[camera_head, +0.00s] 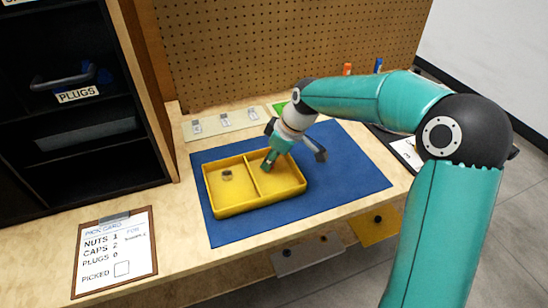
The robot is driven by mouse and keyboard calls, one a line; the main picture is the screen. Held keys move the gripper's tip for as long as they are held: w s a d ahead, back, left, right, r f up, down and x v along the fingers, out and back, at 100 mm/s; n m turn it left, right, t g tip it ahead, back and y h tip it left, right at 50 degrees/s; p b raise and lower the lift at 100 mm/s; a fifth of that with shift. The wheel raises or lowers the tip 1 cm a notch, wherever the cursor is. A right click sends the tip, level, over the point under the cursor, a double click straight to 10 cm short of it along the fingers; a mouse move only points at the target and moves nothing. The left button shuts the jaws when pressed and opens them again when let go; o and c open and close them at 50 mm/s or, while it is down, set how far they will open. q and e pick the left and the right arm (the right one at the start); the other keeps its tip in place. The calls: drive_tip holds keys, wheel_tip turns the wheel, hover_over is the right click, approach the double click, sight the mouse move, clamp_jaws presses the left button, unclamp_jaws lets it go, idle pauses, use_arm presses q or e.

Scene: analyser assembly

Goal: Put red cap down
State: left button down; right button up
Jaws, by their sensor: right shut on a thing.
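The red cap does not show; the fingers of my right gripper hide whatever is between them. My right gripper (268,161) points down into the right compartment of the yellow tray (262,205), close to the divider. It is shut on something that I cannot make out. In the tray's left compartment lies a small dark grey part (227,175), perhaps a nut. The tray sits on a blue mat (345,175). My left gripper is not in view.
A pick card on a clipboard (115,250) lies at the front left. A black shelf (75,125) labelled PLUGS stands at the left. A pale strip with small parts (218,122) lies behind the mat. The mat's right side is clear.

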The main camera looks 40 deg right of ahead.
drive_tip(key=o, duration=0.4)
drive_tip(key=shift+r, duration=0.1)
drive_tip(key=p+v, duration=0.1)
drive_tip(key=v, duration=1.1)
drive_tip(key=shift+p, duration=0.4)
